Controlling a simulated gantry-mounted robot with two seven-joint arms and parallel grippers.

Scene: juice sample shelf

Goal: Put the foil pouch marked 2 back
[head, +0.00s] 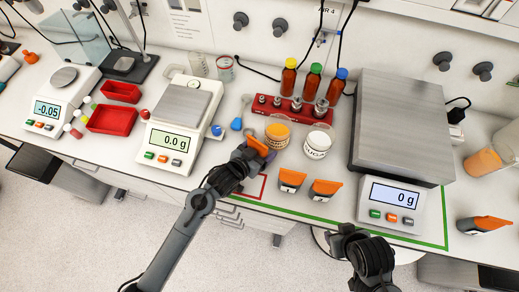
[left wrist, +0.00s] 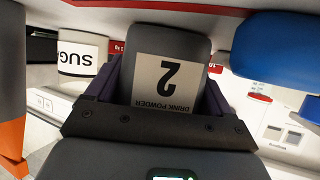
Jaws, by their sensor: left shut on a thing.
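The foil pouch marked 2 (left wrist: 172,48) sits between the two fingers of my left gripper (left wrist: 158,92). Its white label reads "2 DRINK POWDER" upside down in the left wrist view. In the head view my left gripper (head: 264,152) is shut on this pouch, whose orange part (head: 257,145) shows just in front of the tub with the orange top. The label is hidden in the head view. My right gripper (head: 343,236) is at the front edge, below the large scale; its jaw opening is unclear.
Two more orange-and-grey pouches (head: 291,179) (head: 324,189) stand right of my left gripper. Another pouch (head: 483,225) lies far right. A sugar tub (head: 317,145), the orange-topped tub (head: 277,134) and a red weight rack (head: 290,110) are behind. A red outline (head: 262,188) marks the bench.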

